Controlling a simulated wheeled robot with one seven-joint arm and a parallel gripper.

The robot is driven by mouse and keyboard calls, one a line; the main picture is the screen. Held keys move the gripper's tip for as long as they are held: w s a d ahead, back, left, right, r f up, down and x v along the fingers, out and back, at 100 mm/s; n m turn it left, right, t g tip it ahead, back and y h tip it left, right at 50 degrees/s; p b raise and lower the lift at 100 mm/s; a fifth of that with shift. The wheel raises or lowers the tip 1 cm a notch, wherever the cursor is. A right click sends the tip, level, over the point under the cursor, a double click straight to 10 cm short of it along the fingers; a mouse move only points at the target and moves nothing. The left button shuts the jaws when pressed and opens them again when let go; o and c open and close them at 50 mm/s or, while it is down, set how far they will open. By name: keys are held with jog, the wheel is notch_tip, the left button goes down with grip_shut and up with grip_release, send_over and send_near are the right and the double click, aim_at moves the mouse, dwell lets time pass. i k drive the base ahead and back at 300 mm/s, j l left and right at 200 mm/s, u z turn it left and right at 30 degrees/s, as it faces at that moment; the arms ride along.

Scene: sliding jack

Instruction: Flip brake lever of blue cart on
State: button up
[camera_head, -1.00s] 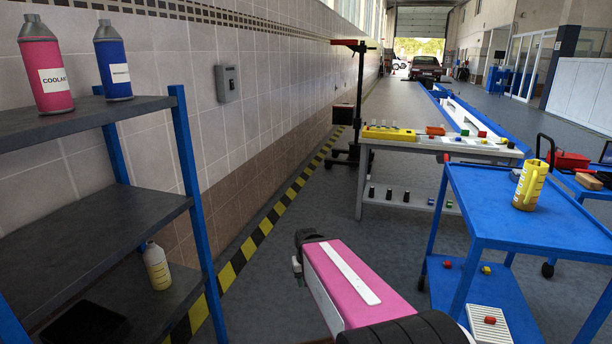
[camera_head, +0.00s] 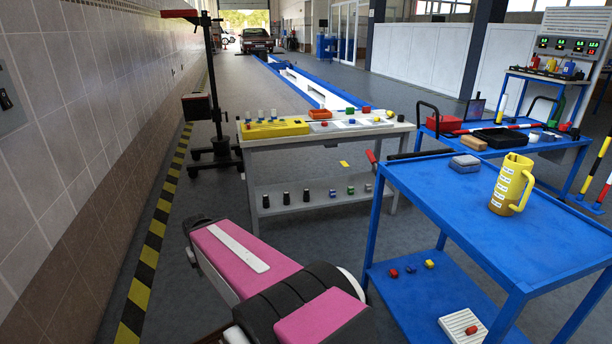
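The blue cart (camera_head: 440,190) stands at the right, with a flat blue top and a lower shelf. A short lever with a red end (camera_head: 371,156) shows at the cart's far left corner; it looks tilted, but I cannot tell its setting. A black bar (camera_head: 418,154) runs along the far edge beside it. A yellow jug (camera_head: 511,186) and a small grey-blue box (camera_head: 465,164) stand on the cart top. My pink and black arm reaches in from the bottom, left of the cart and apart from the lever. My gripper is not in view.
A grey workbench (camera_head: 330,133) with small parts and a yellow block stands behind the cart. Another blue table (camera_head: 570,150) is behind right. A red and black stand (camera_head: 215,90) is near the tiled wall at left.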

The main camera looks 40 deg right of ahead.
aim_at(368, 152)
jog(key=i+l+z, duration=0.1)
jog(key=i+z, duration=0.25)
jog(key=i, duration=0.25)
jog(key=i+j+z, duration=0.1)
jog(key=i+z, duration=0.25)
jog(key=i, duration=0.2)
jog(key=i+j+z, duration=0.2)
jog(key=i+z, duration=0.15)
jog(key=i, duration=0.2)
jog(key=z, duration=0.45)
jog(key=i+j+z, duration=0.1)
jog(key=z, duration=0.35)
jog(key=i+z, duration=0.1)
jog(key=z, duration=0.35)
jog(key=j+z, duration=0.15)
jog(key=z, duration=1.2)
